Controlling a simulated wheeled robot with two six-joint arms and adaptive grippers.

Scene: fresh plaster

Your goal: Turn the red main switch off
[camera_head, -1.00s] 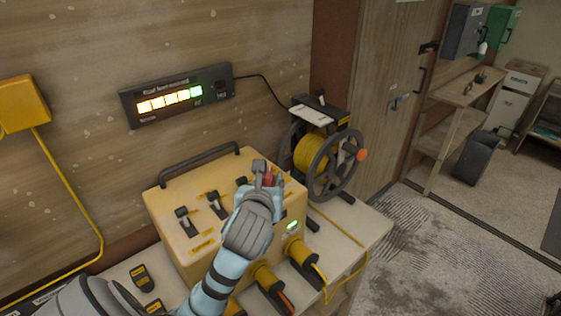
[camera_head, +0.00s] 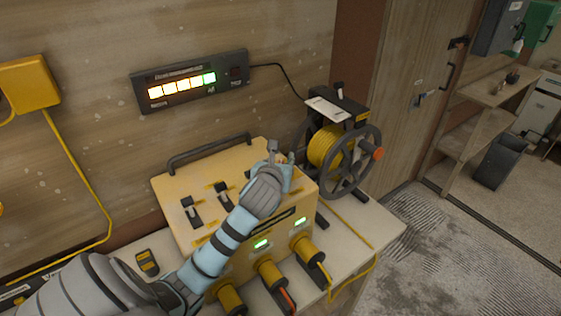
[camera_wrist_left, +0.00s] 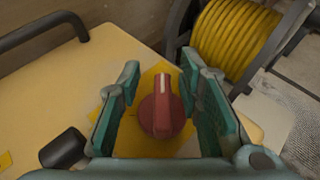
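The red main switch (camera_wrist_left: 161,110) is a rotary knob with a white mark, on a yellow square plate on top of the yellow box (camera_head: 180,240). In the left wrist view its white mark points up, away from my wrist. My left gripper (camera_wrist_left: 160,72) is open, with one teal finger on each side of the knob and a gap to both. In the head view my left gripper (camera_head: 281,160) is over the right part of the box top and hides the red switch. My right gripper is not in view.
Black levers (camera_head: 191,211) stand on the box top, left of my gripper. A black carry handle (camera_head: 210,152) runs along its back. A cable reel (camera_head: 345,155) stands close on the right. The wall panel (camera_head: 190,82) shows several lit lamps, the rightmost green.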

